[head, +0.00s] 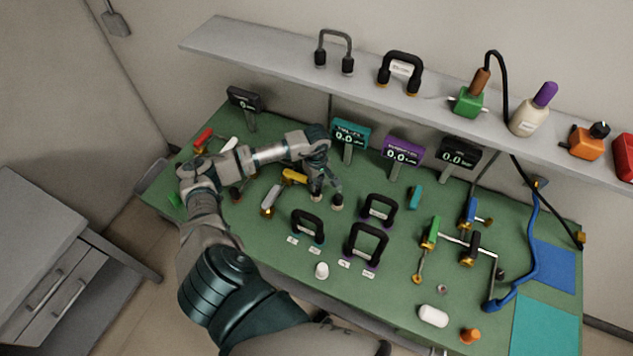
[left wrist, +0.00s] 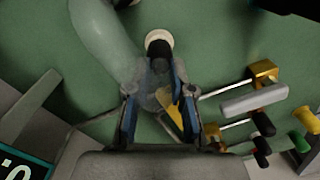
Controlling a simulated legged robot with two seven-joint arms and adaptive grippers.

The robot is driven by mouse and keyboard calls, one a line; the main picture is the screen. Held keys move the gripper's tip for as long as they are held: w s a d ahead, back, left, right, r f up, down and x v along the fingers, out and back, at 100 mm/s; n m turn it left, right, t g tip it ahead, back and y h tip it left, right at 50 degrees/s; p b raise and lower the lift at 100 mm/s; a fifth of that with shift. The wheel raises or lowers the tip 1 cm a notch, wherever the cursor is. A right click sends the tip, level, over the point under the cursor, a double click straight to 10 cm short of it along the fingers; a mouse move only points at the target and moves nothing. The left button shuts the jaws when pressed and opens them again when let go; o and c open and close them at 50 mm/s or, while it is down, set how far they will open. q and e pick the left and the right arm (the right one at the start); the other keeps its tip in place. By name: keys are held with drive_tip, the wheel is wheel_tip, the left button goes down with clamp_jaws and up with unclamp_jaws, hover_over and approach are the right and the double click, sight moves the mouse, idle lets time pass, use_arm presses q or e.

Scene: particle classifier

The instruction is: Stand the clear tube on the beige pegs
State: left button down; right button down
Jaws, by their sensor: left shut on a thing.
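My left gripper (head: 326,184) points down over the green bench. In the left wrist view its blue-lined fingers (left wrist: 160,112) are shut on the clear tube (left wrist: 108,45), a smoky see-through curved piece running from between them to the upper left. A black-topped peg with a beige base (left wrist: 160,38) stands just beyond the fingertips, beside the tube. In the head view one beige-based peg (head: 337,203) stands just right of the gripper and another (head: 316,196) just below it. I cannot tell whether the tube touches a peg. My right gripper is out of view.
Black handles (head: 307,226) stand to the right and front of the pegs. Teal (head: 351,133) and purple (head: 402,149) displays stand behind. A yellow-ended tool (head: 294,177) lies left of the gripper. Green valves (head: 431,232) and a blue hose (head: 534,240) occupy the right.

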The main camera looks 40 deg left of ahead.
use_arm(q)
drive_tip(key=shift+f+b, duration=0.35)
drive_tip(key=shift+f, duration=0.15)
drive_tip(key=c, duration=0.9)
unclamp_jaws()
drive_tip(key=shift+c, duration=0.2)
wheel_tip(320, 180, up, 12)
drive_tip(key=shift+w+a+f, duration=0.1)
drive_tip(key=shift+w+a, duration=0.05)
